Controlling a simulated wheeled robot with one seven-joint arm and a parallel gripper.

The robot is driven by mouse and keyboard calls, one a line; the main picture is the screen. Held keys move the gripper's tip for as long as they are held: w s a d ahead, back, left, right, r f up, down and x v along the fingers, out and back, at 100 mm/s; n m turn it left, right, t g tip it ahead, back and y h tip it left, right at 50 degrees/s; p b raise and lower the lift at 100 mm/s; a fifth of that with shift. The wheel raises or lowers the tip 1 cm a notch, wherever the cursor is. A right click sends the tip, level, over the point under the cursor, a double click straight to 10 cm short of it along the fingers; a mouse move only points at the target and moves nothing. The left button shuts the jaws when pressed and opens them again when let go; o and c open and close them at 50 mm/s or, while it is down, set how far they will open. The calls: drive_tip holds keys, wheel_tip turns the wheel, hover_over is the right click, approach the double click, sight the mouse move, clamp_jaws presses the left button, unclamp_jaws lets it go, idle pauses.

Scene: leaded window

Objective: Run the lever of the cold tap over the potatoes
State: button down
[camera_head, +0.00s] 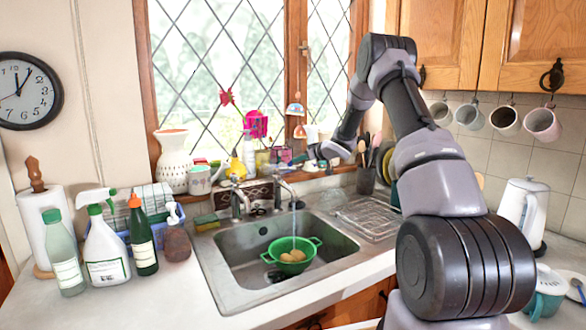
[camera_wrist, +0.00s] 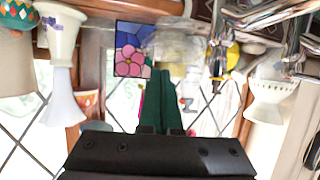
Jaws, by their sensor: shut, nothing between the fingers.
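A green colander (camera_head: 305,247) with potatoes (camera_head: 292,256) in it sits in the steel sink (camera_head: 232,262). Two chrome taps stand behind the sink, a left tap (camera_head: 236,202) and a right tap (camera_head: 291,190). A thin stream of water (camera_head: 294,226) falls from the right tap into the colander. I cannot read which tap is marked cold. My gripper (camera_head: 286,160) is above and behind the right tap, by the windowsill, apart from the tap. In the wrist view its green fingers (camera_wrist: 166,72) are shut and empty; chrome tap parts (camera_wrist: 265,15) show at the top right.
The windowsill behind is crowded: a white vase (camera_head: 173,160), a pink ornament (camera_head: 256,124) and a flowered stained-glass panel (camera_wrist: 134,48). Bottles (camera_head: 105,252) stand left of the sink. A wire drainer (camera_head: 366,217) and a kettle (camera_head: 522,209) are to the right.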

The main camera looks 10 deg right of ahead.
drive_tip(key=s+a+r+m+g+h, duration=0.5)
drive_tip(key=r+m+h, duration=0.3)
drive_tip(key=m+h, duration=0.45)
drive_tip(key=shift+t+y, duration=0.3)
drive_tip(key=shift+y, duration=0.15)
drive_tip(key=shift+w+d+f, duration=0.15)
drive_tip(key=shift+d+f, duration=0.15)
drive_tip(key=shift+f, duration=1.1)
drive_tip(key=shift+w+d+f, duration=0.2)
drive_tip(key=shift+d+f, duration=0.1)
drive_tip(key=shift+f, duration=1.05)
drive_tip(key=shift+w+d+f, duration=0.15)
drive_tip(key=shift+d+f, duration=0.15)
drive_tip(key=shift+f, duration=1.1)
